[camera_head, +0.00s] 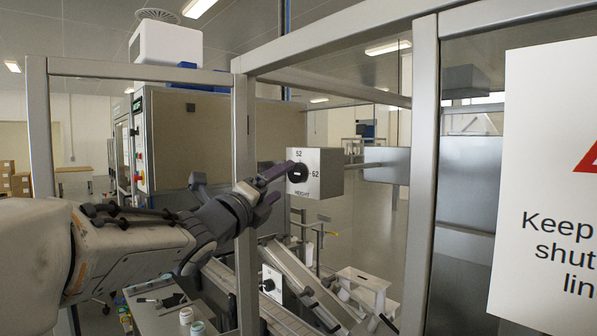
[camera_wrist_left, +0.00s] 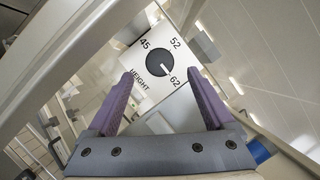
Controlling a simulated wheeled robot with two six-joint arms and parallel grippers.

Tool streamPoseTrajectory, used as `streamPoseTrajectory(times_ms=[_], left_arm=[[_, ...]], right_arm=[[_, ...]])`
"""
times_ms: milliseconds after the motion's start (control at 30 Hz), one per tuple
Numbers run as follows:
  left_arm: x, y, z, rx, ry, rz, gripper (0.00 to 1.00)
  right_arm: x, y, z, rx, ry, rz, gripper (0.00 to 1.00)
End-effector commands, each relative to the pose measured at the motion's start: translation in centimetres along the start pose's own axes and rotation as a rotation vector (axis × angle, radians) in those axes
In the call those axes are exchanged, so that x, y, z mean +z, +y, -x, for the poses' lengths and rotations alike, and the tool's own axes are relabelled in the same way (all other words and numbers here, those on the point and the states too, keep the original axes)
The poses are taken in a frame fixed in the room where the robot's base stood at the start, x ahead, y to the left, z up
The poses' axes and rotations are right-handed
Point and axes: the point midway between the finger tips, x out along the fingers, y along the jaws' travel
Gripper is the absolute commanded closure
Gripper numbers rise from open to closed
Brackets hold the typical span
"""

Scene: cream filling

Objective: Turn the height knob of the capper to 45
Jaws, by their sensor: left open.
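The capper's height knob (camera_head: 298,173) is a dark round dial on a pale square box (camera_head: 328,174) marked HEIGHT. In the left wrist view the knob (camera_wrist_left: 159,61) has 45, 52 and 62 around it, and its white mark points toward 62. In the head view 45 is hidden behind my gripper. My left gripper (camera_head: 274,183) is open, its purple fingers just left of the knob. In the left wrist view its fingers (camera_wrist_left: 159,77) spread either side below the knob, with nothing between them. Whether a finger touches the box is unclear. My right gripper is out of view.
A metal frame post (camera_head: 244,200) stands beside my left gripper, with another post (camera_head: 423,180) to the right. A warning sign (camera_head: 548,190) hangs at far right. Below are a sloping conveyor (camera_head: 302,285) and a bench (camera_head: 160,312) with small jars.

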Motion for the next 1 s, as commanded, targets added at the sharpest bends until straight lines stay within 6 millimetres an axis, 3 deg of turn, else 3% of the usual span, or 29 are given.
streamPoseTrajectory(times_ms=[100,300,667,900,1000], left_arm=[[0.1,-0.2,-2.4,0.002,0.002,0.004,0.14],[0.1,-0.1,-4.6,0.002,0.001,0.002,0.14],[0.0,0.1,-5.1,0.002,-0.001,0.003,0.14],[0.0,0.1,-5.1,0.002,-0.001,0.003,0.99],[0.0,0.1,-5.0,0.003,-0.001,0.005,0.99]], right_arm=[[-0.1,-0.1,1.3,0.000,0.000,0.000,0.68],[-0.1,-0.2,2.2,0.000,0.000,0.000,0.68],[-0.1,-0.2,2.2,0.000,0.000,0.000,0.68],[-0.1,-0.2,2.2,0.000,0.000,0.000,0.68],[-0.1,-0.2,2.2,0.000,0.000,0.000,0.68]])
